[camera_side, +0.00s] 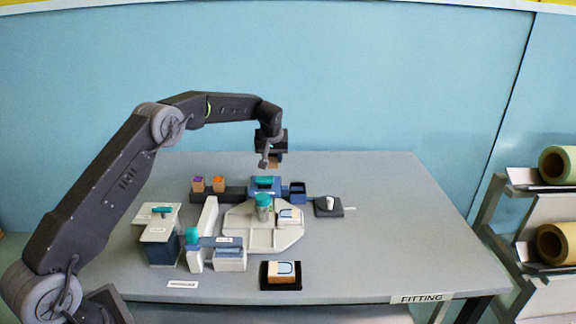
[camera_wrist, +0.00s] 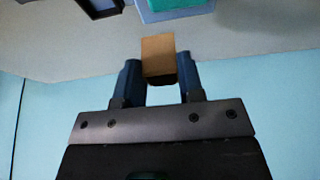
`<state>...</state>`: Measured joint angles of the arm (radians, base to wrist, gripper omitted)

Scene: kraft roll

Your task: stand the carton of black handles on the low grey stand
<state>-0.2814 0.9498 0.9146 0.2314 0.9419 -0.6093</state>
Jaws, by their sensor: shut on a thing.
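My gripper (camera_side: 270,156) is above the back part of the table, shut on a small brown carton (camera_side: 275,160). In the wrist view the carton (camera_wrist: 158,52) sits between the two blue-grey fingers of my gripper (camera_wrist: 158,76). A low dark grey stand (camera_side: 235,195) lies on the table, below and left of the held carton. Two similar small cartons stand at its left end, one with a purple top (camera_side: 198,184) and one with an orange top (camera_side: 218,184).
A blue box with a teal piece (camera_side: 266,185) and a dark blue open bin (camera_side: 297,190) stand right of the stand. A pale fixture plate (camera_side: 240,238) with a teal-topped post is in front. White and blue boxes crowd the left; the table's right side is clear.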

